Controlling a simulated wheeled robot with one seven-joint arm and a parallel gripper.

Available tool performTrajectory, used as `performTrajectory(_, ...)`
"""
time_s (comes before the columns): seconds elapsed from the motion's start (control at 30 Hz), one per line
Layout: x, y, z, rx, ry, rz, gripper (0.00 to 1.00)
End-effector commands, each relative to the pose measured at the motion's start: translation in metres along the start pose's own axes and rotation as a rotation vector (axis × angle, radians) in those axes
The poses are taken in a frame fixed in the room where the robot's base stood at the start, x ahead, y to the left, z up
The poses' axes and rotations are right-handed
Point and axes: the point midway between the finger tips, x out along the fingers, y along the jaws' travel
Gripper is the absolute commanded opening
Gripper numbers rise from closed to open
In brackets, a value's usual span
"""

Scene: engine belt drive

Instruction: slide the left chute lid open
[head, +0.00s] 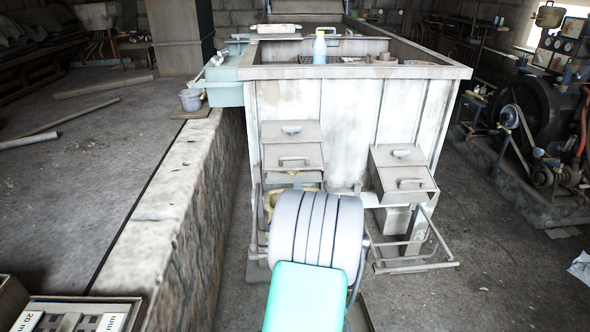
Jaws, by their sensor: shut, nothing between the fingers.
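The left chute (270,163) is a grey metal box on the front of a large pale tank. Its lid (275,135) lies over the sloping top and looks closed, with a small bar handle (291,129) on it. A second bar handle (294,160) sits lower on the chute's front. My arm rises from the bottom middle, just below the left chute, and hides what is under it. My gripper does not show; it seems to be hidden behind my arm.
A similar right chute (388,172) has a pipe frame (425,265) below it. A stone wall (180,215) runs along the left. A spray bottle (320,47) stands on the tank (350,110). Machinery (540,120) stands at the right. The floor right of the tank is partly clear.

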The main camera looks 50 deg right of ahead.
Motion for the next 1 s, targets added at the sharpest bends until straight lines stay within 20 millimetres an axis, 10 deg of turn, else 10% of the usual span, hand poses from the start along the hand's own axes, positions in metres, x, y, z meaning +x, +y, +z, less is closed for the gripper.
performTrajectory(0.5,0.107,-0.001,0.002,-0.005,-0.003,0.000,0.00)
performTrajectory(1.0,0.125,-0.001,0.002,-0.005,-0.003,0.001,0.00)
